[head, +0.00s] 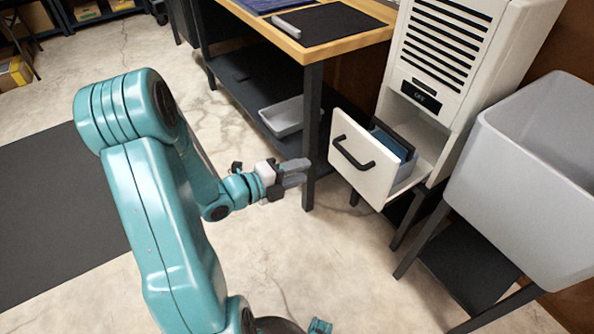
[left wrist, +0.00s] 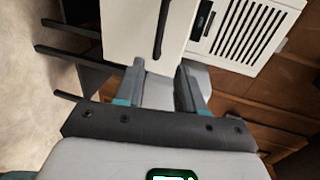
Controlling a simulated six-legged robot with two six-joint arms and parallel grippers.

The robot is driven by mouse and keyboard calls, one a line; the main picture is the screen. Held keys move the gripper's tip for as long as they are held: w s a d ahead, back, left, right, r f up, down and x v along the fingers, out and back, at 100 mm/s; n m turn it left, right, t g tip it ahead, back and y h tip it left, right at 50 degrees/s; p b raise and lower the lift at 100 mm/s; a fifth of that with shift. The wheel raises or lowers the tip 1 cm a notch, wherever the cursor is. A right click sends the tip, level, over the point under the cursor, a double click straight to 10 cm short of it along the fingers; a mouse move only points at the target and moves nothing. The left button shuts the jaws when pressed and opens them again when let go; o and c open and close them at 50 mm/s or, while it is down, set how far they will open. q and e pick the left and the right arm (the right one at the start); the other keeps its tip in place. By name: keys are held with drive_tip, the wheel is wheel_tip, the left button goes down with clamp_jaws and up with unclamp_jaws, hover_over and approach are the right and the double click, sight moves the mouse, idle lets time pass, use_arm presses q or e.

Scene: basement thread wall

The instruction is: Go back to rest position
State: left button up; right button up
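My left arm reaches in from the left of the head view. Its gripper (head: 296,173) is in the air in front of the white cabinet's pulled-out drawer (head: 350,165), apart from its black handle (head: 350,154). In the left wrist view the two fingers (left wrist: 162,80) stand apart with nothing held between them. The white drawer front (left wrist: 125,30) and its dark handle (left wrist: 161,28) show beyond the fingertips. My right gripper is not in view.
The white cabinet (head: 490,70) has dark vents, and a blue container (head: 393,142) sits in its drawer. A grey basin (head: 530,185) stands at right. A wooden-topped bench (head: 365,38) is behind, with a grey tray (head: 285,116) on its shelf. Floor (head: 350,265) is clear below the gripper.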

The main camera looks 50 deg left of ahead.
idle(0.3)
use_arm(q)
drive_tip(key=w+d+f+g+h, duration=0.1)
drive_tip(key=w+d+f+h, duration=0.15)
drive_tip(key=d, duration=0.45)
drive_tip(key=w+d+f+g+h, duration=0.1)
drive_tip(key=w+d+f+h, duration=0.15)
drive_tip(key=d, duration=0.55)
drive_tip(key=w+d+f+g+h, duration=0.2)
drive_tip(key=w+d+f, duration=0.1)
drive_tip(key=d, duration=0.4)
drive_tip(key=s+d+f+n+g+y, duration=0.1)
drive_tip(key=s+d+f+n+g, duration=0.35)
drive_tip(key=d+f, duration=0.4)
drive_tip(key=s+f+n+g+y, duration=0.2)
drive_tip(key=s+f+n+g, duration=0.15)
drive_tip(key=s+n, duration=0.35)
drive_tip(key=s+f+n+g+y, duration=0.1)
drive_tip(key=s+f+n+g, duration=0.3)
drive_tip(key=n, duration=0.5)
wheel_tip(320, 180, up, 27)
drive_tip(key=s+p, duration=0.1)
drive_tip(key=p, duration=2.7)
drive_tip(key=shift+a+t, duration=0.3)
drive_tip(key=shift+t, duration=0.1)
drive_tip(key=shift+f+n, duration=0.1)
drive_tip(key=shift+n, duration=0.15)
